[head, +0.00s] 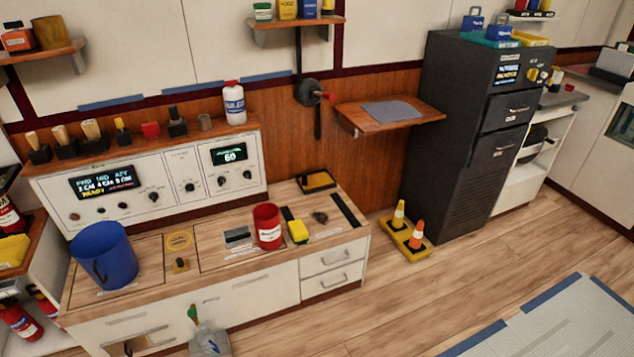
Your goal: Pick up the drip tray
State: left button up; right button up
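No label marks a drip tray for me. A shallow black and yellow tray (316,181) lies at the back right of the wooden counter and looks most like one. A yellow tray (405,240) on the floor carries two small cones, and another yellow tray-like thing (531,40) sits on top of the dark cabinet. Neither of my grippers is in view, and nothing in the picture is held.
The counter (218,283) bears a blue bucket (104,255), a red can (267,226), a yellow sponge-like block (298,231) and small items. A control panel (150,185) stands behind. The dark cabinet (470,140) stands right. Wooden floor (400,300) is open in front.

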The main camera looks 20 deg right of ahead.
aim_at(318, 180)
jog(key=i+l, duration=0.2)
jog(key=l, duration=0.25)
jog(key=i+l+z, duration=0.1)
jog(key=i+l, duration=0.15)
jog(key=l, duration=0.2)
jog(key=i+l, duration=0.2)
jog(key=l, duration=0.2)
jog(key=i+l+z, duration=0.1)
jog(key=i+l, duration=0.15)
jog(key=l, duration=0.2)
jog(key=i+l, duration=0.25)
jog(key=l, duration=0.15)
jog(key=k+z, duration=0.05)
